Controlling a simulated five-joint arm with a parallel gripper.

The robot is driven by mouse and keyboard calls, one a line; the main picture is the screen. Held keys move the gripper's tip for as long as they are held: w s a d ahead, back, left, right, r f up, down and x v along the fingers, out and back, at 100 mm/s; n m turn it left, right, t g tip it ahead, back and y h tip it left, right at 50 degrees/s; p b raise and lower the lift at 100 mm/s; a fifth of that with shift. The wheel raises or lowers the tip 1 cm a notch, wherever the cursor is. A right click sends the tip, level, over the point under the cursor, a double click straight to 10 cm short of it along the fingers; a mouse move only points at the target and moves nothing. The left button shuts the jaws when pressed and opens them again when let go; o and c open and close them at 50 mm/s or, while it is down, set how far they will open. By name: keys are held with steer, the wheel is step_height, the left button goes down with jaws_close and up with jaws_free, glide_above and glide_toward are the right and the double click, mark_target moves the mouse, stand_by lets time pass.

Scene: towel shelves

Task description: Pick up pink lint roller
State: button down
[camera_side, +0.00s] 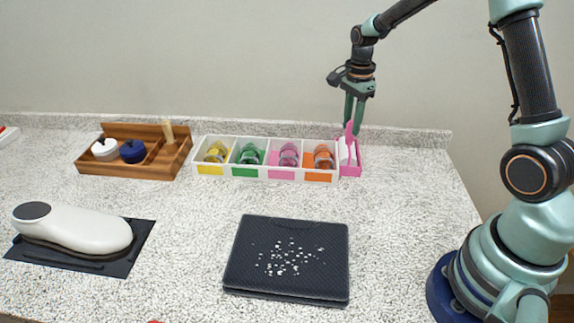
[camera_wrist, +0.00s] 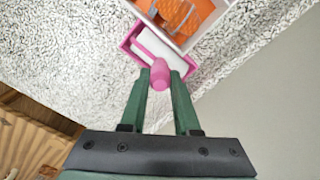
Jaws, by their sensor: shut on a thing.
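The pink lint roller (camera_side: 349,135) stands in a pink holder (camera_side: 351,170) at the right end of the row of compartments. Its white roll sits inside the holder and its pink handle points up. My gripper (camera_side: 352,126) is above the holder with its green fingers shut on the handle. In the wrist view the pink handle (camera_wrist: 161,76) lies between the two fingertips (camera_wrist: 161,80). The white roll (camera_wrist: 157,46) shows within the pink holder (camera_wrist: 131,40) there.
A white tray (camera_side: 266,175) with yellow, green, pink and orange compartments holding jars adjoins the holder. A wooden caddy (camera_side: 140,167) stands at the left. A dark folded towel (camera_side: 288,259) with white specks and a white device (camera_side: 75,229) on a dark mat lie in front.

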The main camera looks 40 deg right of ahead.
steer(key=shift+r, duration=0.1)
step_height(320, 180, up, 20)
stand_by(0.5)
